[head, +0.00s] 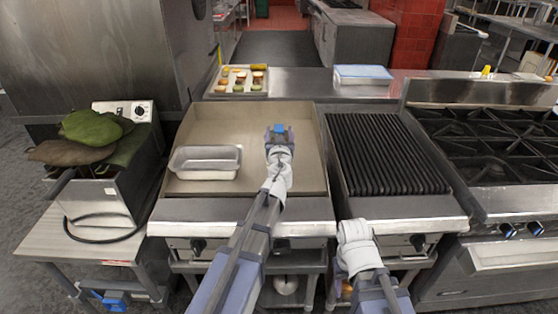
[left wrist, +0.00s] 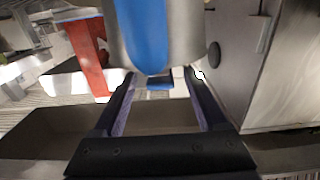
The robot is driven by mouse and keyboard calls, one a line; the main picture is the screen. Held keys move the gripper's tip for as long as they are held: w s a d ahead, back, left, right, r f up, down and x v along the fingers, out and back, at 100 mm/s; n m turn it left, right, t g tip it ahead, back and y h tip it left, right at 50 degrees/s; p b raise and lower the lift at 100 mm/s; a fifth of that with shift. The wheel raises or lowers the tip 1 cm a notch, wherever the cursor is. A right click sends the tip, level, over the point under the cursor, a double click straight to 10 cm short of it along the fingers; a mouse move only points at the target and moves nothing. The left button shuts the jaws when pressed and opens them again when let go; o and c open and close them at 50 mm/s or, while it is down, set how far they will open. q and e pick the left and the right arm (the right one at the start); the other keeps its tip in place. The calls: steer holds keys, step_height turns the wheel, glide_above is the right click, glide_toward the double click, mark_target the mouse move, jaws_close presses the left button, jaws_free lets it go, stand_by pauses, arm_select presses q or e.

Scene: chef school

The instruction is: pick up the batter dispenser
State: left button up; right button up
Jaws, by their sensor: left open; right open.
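The batter dispenser looks like a grey metal body (left wrist: 115,35) with a broad blue strip, seen large and close at the top of the left wrist view. In the head view a small blue part (head: 280,128) shows at the tip of my left gripper (head: 279,138), above the griddle. My left gripper (left wrist: 160,75) is open, and its two fingertips reach toward the lower end of the dispenser; I cannot tell whether they touch it. My right arm ends at a white wrist (head: 355,243) in front of the grill; its fingers are hidden.
A steel pan (head: 205,174) sits on the left of the griddle (head: 240,120). A ridged grill (head: 385,155) is to the right. A tray of food (head: 240,72) and a lidded container (head: 362,76) stand on the back counter. A fryer with green mitts (head: 90,130) is at left.

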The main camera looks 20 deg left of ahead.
arm_select(q)
steer(key=shift+s, duration=0.1)
jaws_close()
stand_by(0.5)
stand_by(0.8)
